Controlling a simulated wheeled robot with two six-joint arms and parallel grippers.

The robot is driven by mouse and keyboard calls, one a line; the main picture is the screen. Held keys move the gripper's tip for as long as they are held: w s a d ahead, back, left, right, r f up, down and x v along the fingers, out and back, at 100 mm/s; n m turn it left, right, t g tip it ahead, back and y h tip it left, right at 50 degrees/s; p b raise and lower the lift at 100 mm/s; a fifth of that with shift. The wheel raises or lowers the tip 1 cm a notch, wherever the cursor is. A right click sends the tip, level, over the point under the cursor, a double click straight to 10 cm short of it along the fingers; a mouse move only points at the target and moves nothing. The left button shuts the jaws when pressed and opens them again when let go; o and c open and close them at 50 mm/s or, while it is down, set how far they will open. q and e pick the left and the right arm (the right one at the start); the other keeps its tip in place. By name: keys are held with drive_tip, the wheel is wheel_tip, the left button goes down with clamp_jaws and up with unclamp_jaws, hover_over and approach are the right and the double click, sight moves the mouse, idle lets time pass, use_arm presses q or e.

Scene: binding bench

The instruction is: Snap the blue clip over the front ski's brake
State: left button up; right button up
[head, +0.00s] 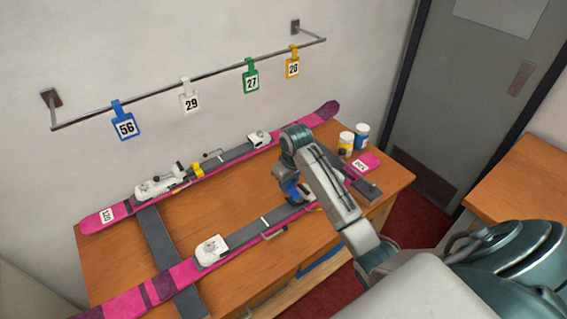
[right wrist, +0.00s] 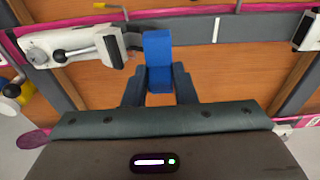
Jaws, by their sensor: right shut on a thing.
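My right gripper (head: 291,190) is shut on the blue clip (right wrist: 158,62), whose blue also shows just under the wrist in the head view (head: 290,187). In the right wrist view the clip stands between the two fingers, its far end overlapping the edge of the front ski (head: 180,278). It is beside the white binding piece with the dark lever (right wrist: 75,45); I cannot tell whether they touch. In the head view my arm partly hides this binding piece (head: 304,198), and the brake there is not clearly seen. My left gripper is out of view.
The back ski (head: 103,218) lies parallel, with a yellow clip (head: 198,170) on it. A dark bar (head: 160,245) crosses the wooden bench (head: 240,196). Numbered tags hang from a wall rail (head: 205,77).

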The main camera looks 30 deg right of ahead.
drive_tip(key=shift+w+d+r, duration=0.1)
drive_tip(key=shift+w+d, duration=0.35)
drive_tip(key=shift+d, duration=0.05)
drive_tip(key=shift+s+a+f, duration=0.15)
drive_tip(key=shift+s+f, duration=0.05)
drive_tip(key=shift+f, duration=3.05)
drive_tip(key=shift+o, duration=1.4)
clamp_jaws()
